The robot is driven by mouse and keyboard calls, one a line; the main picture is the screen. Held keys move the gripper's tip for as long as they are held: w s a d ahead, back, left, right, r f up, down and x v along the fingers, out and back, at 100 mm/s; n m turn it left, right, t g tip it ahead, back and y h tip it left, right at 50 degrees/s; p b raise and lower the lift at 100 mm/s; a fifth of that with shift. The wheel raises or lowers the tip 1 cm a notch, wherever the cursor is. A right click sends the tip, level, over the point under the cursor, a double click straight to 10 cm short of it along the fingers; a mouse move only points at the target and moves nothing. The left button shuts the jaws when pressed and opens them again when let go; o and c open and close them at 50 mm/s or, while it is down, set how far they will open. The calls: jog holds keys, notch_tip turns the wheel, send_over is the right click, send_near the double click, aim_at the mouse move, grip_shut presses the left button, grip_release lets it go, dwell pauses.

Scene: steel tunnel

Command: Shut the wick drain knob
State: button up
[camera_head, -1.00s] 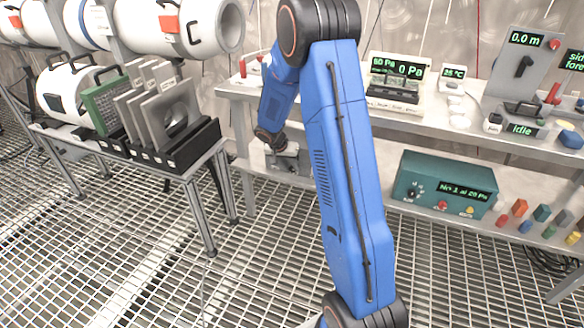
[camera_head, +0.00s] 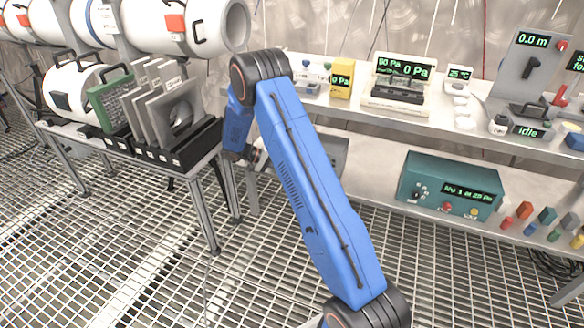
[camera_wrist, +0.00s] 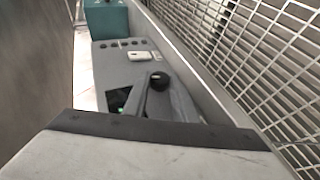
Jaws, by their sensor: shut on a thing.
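A black round knob (camera_wrist: 157,81) stands on a grey panel (camera_wrist: 112,70) in the wrist view. My gripper (camera_wrist: 156,92) has its grey fingers on either side of the knob and is shut on it. Whether it is the wick drain knob I cannot read. A small dark screen and a white switch are also on the panel. In the head view my arm hides most of the gripper, and the knob does not show there. A grey box (camera_head: 334,152) shows partly behind my arm on the lower shelf.
A teal box (camera_head: 452,186) stands on the lower shelf to the right, with several coloured blocks beside it. A yellow meter (camera_head: 341,79) and other instruments are on the upper shelf. A rack of grey plates (camera_head: 165,112) stands left of my arm. Metal mesh runs alongside the panel.

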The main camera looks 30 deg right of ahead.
jog(key=shift+a+f+n+g+h, duration=0.1)
jog(key=shift+f+n+g+h, duration=0.1)
jog(key=shift+g+h, duration=0.3)
jog(key=shift+f+n+g+h, duration=0.2)
jog(key=shift+g+h, duration=0.1)
jog(key=shift+h, duration=0.3)
jog(key=o, duration=1)
jog(key=shift+o, duration=0.2)
jog(key=shift+r, duration=0.1)
